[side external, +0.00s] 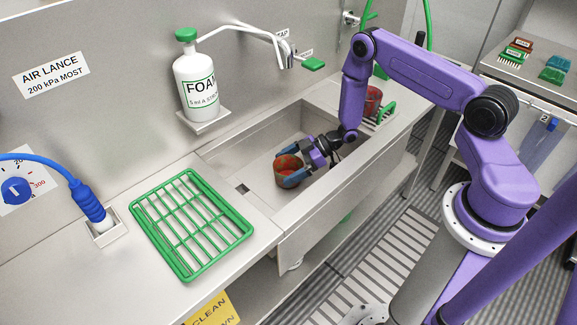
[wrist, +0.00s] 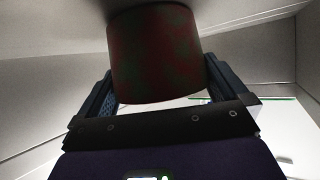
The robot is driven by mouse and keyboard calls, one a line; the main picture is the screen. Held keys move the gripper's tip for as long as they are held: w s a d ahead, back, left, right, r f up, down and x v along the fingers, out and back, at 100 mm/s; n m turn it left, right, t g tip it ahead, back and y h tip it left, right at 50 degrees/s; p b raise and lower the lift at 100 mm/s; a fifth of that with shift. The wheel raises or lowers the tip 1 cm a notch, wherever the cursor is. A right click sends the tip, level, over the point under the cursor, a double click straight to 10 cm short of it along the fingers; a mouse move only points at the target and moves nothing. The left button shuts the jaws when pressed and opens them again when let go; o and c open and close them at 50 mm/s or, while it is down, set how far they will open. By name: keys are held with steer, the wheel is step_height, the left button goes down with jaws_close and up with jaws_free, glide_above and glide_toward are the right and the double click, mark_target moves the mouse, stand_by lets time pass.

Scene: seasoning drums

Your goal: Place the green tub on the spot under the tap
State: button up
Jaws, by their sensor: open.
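A tub (side external: 289,176), coated mostly red-brown with some green showing, stands in the sink basin (side external: 245,170). In the wrist view the tub (wrist: 155,55) is dark, mottled red and green, and fills the space ahead of the palm. My gripper (side external: 307,158) is open and reaches low into the basin from the right. Its fingers lie at either side of the tub in the wrist view (wrist: 158,85). I cannot tell whether they touch it. The tap (side external: 287,60) with a green lever is on the wall above the basin. No spot marking is clearly visible beneath it.
A green rack (side external: 192,225) lies empty on the counter left of the sink. A foam bottle (side external: 197,85) stands on a wall ledge behind the basin. A reddish tub (side external: 373,100) stands at the far right end by a small green rack (side external: 386,111). The basin walls are close around my gripper.

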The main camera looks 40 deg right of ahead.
steer(key=v, duration=0.5)
steer(key=shift+r, duration=0.15)
step_height(320, 180, up, 6)
steer(key=shift+f, duration=0.1)
steer(key=shift+r, duration=0.55)
steer(key=shift+w+a+r, duration=0.1)
steer(key=shift+a, duration=0.05)
steer(key=s+a+r+g+h, duration=0.1)
steer(key=s+a+r+h, duration=0.4)
steer(key=a+r+h, duration=0.45)
steer(key=s+d+r+g, duration=0.1)
steer(key=s+r, duration=0.2)
steer(key=s, duration=0.5)
steer(key=s+d+r+g, duration=0.1)
steer(key=s+r+g, duration=0.1)
steer(key=s, duration=0.7)
steer(key=s+d+r+n+g, duration=0.1)
steer(key=s+d+r+g, duration=0.1)
steer(key=s+r, duration=0.3)
steer(key=s, duration=0.3)
steer(key=shift+s+h, duration=0.3)
steer(key=shift+h, duration=0.05)
